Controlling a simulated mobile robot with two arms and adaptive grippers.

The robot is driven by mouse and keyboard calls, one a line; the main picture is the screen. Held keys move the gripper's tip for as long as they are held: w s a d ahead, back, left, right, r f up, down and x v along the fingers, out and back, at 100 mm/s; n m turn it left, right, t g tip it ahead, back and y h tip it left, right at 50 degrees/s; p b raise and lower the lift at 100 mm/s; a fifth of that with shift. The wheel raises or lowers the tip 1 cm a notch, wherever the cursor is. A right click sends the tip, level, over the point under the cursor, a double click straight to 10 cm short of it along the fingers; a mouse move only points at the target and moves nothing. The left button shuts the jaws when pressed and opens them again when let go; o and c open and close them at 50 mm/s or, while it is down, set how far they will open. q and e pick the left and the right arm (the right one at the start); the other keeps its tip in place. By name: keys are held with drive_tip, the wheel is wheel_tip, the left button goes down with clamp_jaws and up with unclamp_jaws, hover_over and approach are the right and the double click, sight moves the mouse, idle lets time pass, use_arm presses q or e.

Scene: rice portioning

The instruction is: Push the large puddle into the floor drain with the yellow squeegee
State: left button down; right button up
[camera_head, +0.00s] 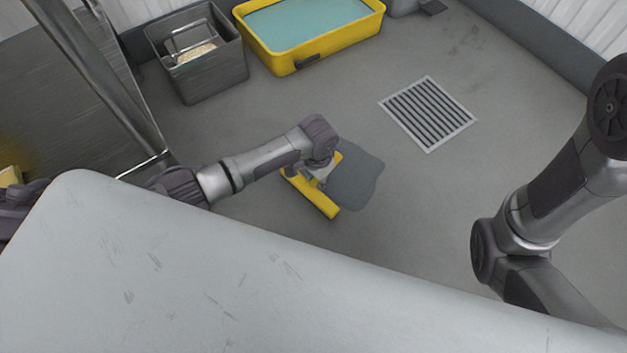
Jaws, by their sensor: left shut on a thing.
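The large puddle (362,184) is a dark grey wet patch on the floor, near the middle of the head view. The yellow squeegee (322,204) lies low at the puddle's left edge, its bar slanting from upper left to lower right. My left gripper (320,172) is shut on the squeegee, and my wrist hides part of it. The floor drain (428,113) is a slotted square grate up and to the right of the puddle, with bare floor between them. My right arm comes in at the right, but its gripper is out of view.
A yellow tub (294,66) of blue-green liquid stands at the back. A grey metal container (212,80) with a basket is left of it. A steel table (75,90) with legs is at the left. The floor around the drain is clear.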

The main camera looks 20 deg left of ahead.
sight(359, 157)
use_arm(q)
drive_tip(key=shift+w+d, duration=0.7)
drive_tip(key=shift+w, duration=0.3)
drive_tip(key=shift+w+d+b, duration=0.5)
drive_tip(key=shift+w+d, duration=0.05)
drive_tip(key=shift+w, duration=0.25)
drive_tip(key=shift+w+d+b, duration=0.45)
drive_tip(key=shift+w+d, duration=0.1)
drive_tip(key=shift+w, duration=0.2)
drive_tip(key=shift+w+d+b, duration=0.55)
drive_tip(key=shift+w+b, duration=0.05)
drive_tip(key=shift+w, duration=0.2)
drive_tip(key=shift+w+d+b, duration=0.55)
drive_tip(key=shift+w+b, duration=0.05)
drive_tip(key=shift+w, duration=0.2)
drive_tip(key=shift+w+d+f+b, duration=0.1)
drive_tip(key=shift+w+d+b, duration=0.35)
drive_tip(key=shift+w+b, duration=0.25)
drive_tip(key=shift+w+d+b, duration=0.45)
drive_tip(key=shift+w+b, duration=0.15)
drive_tip(key=shift+b, duration=0.15)
drive_tip(key=shift+w+d+b, duration=0.7)
drive_tip(key=shift+w+b, duration=0.1)
drive_tip(key=shift+w, duration=0.2)
drive_tip(key=shift+w+d, duration=0.1)
drive_tip(key=shift+w, duration=0.1)
drive_tip(key=shift+w+d, duration=0.4)
drive_tip(key=shift+w, duration=0.1)
